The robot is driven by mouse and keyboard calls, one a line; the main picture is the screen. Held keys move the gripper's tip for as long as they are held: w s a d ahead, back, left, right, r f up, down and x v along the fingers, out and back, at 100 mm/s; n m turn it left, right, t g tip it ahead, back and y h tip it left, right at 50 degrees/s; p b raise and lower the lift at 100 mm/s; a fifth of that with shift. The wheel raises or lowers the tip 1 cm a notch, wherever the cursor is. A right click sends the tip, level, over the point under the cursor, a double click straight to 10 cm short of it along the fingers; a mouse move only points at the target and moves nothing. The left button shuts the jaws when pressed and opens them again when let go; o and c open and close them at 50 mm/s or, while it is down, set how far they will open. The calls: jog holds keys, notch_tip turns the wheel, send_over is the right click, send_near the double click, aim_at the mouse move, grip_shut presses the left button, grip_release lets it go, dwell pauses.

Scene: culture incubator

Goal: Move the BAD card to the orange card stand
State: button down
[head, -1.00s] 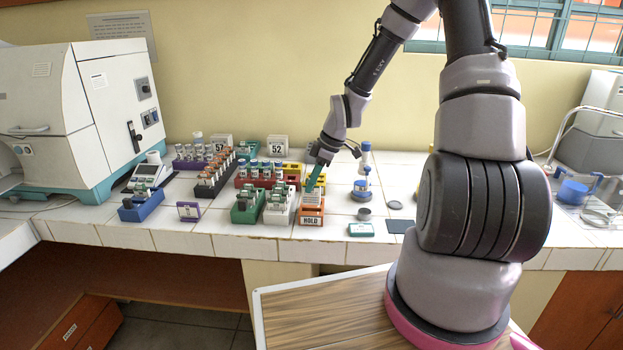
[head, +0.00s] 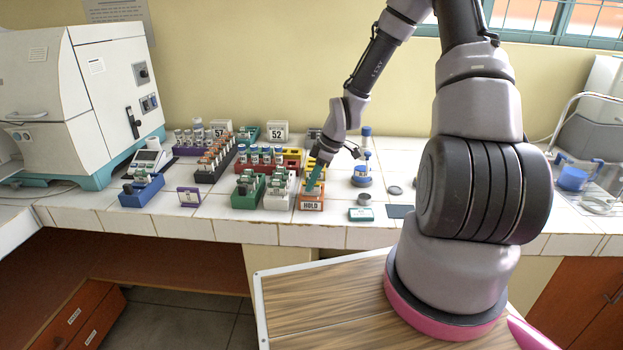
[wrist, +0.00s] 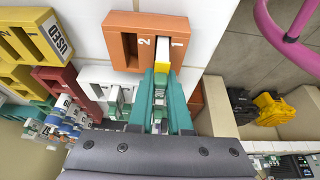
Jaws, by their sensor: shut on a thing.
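The orange card stand (head: 312,195), with a HOLD sign on its front, stands at the front of the tiled bench. The wrist view shows its top (wrist: 122,48), with slots marked 1 and 2. My gripper (head: 313,184) has teal fingers pointing down at this stand. In the wrist view my gripper (wrist: 161,78) is shut on a thin card (wrist: 162,50) with a white and yellow face, at slot 1. The card's wording is not readable, and the fingers hide much of it. I cannot tell how deep it sits in the slot. Slot 2 looks empty.
Yellow and red racks stand behind. A purple card holder (head: 189,196) is farther left. A teal-edged box (head: 361,214) and dark mat (head: 400,211) lie right.

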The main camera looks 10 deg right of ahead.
jog(key=shift+f, duration=0.2)
jog(key=c, duration=0.8)
grip_release()
jog(key=shift+o, duration=0.2)
jog(key=shift+r, duration=0.1)
jog(key=v, duration=1)
jog(key=shift+r, duration=0.3)
jog(key=shift+d, duration=0.15)
